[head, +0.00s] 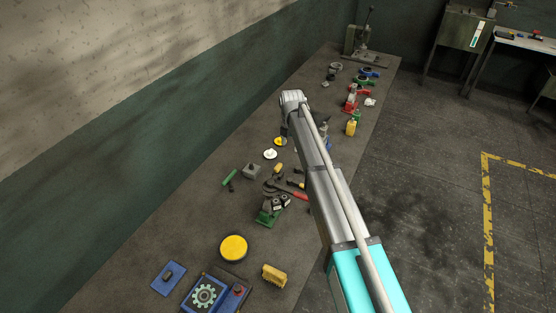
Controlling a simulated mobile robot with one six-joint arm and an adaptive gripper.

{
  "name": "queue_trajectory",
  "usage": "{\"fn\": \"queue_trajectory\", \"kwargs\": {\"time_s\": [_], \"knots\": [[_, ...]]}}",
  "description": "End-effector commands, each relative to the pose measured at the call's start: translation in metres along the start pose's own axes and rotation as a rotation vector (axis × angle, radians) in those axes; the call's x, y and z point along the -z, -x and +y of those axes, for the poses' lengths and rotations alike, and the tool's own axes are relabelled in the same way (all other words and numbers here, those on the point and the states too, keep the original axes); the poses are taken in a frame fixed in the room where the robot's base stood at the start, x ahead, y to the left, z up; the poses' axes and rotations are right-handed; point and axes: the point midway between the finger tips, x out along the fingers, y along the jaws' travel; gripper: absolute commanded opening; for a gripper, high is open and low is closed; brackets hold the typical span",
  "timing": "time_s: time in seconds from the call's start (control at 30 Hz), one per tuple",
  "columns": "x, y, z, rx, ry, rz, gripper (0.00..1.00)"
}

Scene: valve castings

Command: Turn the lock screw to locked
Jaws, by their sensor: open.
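My arm reaches from the lower right of the head view to the middle of the bench. My gripper (284,131) shows only as a small dark shape under the wrist, pointing down and open. A yellow and white round piece (281,141) is right by its tip; I cannot tell whether they touch. I cannot make out the lock screw or its position. A blue plate with a dark knob (168,278) and a blue box with a grey gear-like dial and red knob (205,293) are at the near end of the bench.
The long grey bench (215,215) runs along a wall. A white disc (270,154), a grey block (251,171), a green valve casting (268,214) and a yellow round lid (233,248) lie on it. Red and green valves (351,104) stand farther back. Floor at right is clear.

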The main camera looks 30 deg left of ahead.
Motion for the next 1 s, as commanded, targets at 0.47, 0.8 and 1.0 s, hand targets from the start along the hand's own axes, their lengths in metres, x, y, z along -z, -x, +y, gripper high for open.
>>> {"fn": "queue_trajectory", "kwargs": {"time_s": [0.47,0.8,1.0], "knots": [[0.016,0.012,0.044,0.0,0.197,0.0,0.66],[0.016,0.008,0.044,0.0,0.195,0.0,0.66],[0.016,-0.002,0.044,0.0,0.194,0.0,0.66]]}}
